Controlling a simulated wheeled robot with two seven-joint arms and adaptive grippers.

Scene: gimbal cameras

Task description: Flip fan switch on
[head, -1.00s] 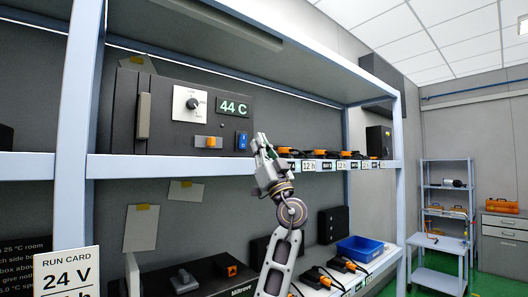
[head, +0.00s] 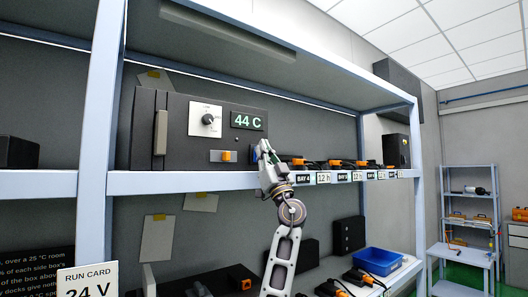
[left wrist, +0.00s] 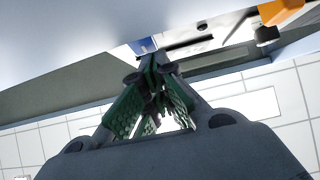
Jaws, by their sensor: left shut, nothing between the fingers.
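The dark control box (head: 170,125) stands on the upper shelf, with a round dial (head: 208,119) and a green "44 C" display (head: 248,121). Below them are an orange switch (head: 226,156) on a pale plate and a blue switch (head: 254,155). No label shows which one is the fan switch. My right gripper is not in view.
Several black-and-orange devices (head: 341,164) stand right of the gripper on the shelf, behind bay and hour labels. The shelf's front edge (head: 200,182) runs just below the box. A blue bin (head: 378,261) and more devices are on the lower shelf.

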